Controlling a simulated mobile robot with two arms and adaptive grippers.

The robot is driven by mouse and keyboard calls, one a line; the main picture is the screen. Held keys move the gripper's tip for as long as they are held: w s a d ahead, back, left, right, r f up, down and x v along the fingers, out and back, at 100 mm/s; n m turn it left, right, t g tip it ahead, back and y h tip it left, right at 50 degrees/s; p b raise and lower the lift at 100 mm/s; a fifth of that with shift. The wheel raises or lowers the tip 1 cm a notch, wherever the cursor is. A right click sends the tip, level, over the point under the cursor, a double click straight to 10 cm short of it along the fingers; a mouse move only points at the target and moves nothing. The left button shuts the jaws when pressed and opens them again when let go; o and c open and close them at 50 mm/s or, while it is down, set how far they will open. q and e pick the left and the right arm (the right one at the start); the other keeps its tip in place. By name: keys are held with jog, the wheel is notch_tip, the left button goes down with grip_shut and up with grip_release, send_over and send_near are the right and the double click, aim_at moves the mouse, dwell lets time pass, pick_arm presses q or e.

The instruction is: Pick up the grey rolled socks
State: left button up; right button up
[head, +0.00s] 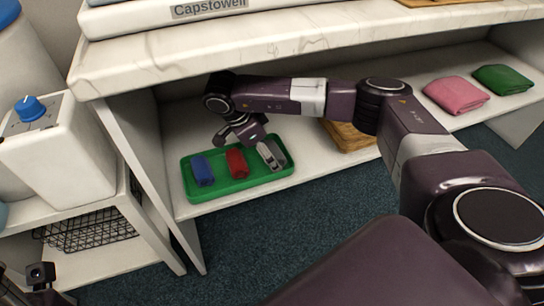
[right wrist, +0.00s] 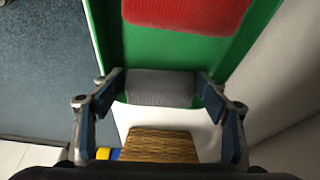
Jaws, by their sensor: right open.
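The grey rolled socks (right wrist: 162,88) lie in the green tray (head: 240,187), by its right end. In the right wrist view they sit between the two spread fingers of my right gripper (right wrist: 160,100), which is open. I cannot tell if the fingers touch them. In the head view my right gripper (head: 268,155) is low over the tray's right end and largely hides the socks. The red roll (head: 237,163) and the blue roll (head: 203,170) lie left of it in the same tray.
The tray stands on a low white shelf under a marble-look top (head: 280,45). A woven brown basket (head: 348,137) is just right of the tray. Folded pink cloth (head: 455,95) and green cloth (head: 502,79) lie farther right. A wire basket (head: 88,222) is at left.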

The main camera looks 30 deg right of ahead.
jog(key=shift+f, duration=0.15)
jog(key=c, duration=0.8)
